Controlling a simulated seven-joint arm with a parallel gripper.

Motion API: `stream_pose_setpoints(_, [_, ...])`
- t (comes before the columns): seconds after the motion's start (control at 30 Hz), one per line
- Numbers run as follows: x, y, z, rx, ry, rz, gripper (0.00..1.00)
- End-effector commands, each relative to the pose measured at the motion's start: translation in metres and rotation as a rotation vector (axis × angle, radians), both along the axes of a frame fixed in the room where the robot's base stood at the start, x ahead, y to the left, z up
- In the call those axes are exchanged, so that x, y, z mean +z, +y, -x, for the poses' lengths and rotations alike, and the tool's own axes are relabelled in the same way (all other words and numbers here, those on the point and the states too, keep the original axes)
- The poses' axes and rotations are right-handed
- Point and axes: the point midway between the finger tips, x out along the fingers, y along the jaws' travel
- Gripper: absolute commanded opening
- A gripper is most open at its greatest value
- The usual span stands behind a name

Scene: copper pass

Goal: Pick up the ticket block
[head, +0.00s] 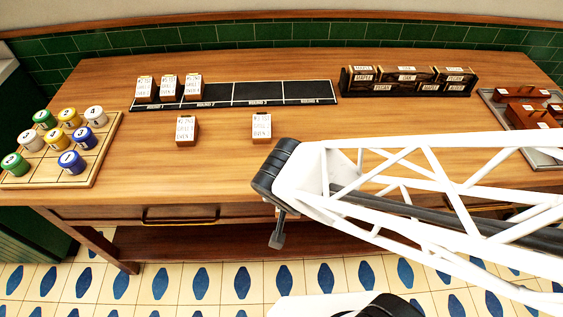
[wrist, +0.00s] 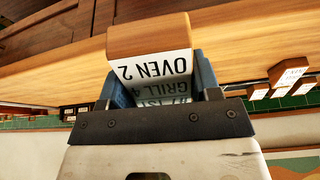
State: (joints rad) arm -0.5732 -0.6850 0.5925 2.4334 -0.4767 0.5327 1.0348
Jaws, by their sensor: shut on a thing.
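My gripper (wrist: 155,78) is shut on a ticket block (wrist: 150,40), a wooden block with a white face lettered "OVEN 2" and "GRILL 4". The block sits between the two fingers, its lower print partly shaded. In the head view my gripper (head: 279,232) hangs in front of the counter's front edge, and the held block is hidden there. Two other ticket blocks stand on the counter, one at left (head: 186,130) and one at right (head: 261,127).
A black rail (head: 260,94) with marked round sections holds three ticket blocks (head: 169,86) at its left end. A wooden board (head: 105,150) with numbered coloured pieces is at left. Dark labelled boxes (head: 408,80) and a grey tray (head: 542,158) are at right.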

Motion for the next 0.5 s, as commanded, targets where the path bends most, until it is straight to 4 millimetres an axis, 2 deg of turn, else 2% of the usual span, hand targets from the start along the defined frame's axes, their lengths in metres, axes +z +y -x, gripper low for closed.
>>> stream_pose_setpoints(0.2, [0.0013,-0.0048,0.0104,0.000,0.000,0.000,0.31])
stream_pose_setpoints(0.5, [0.0013,-0.0061,0.0131,0.000,0.000,0.000,0.31])
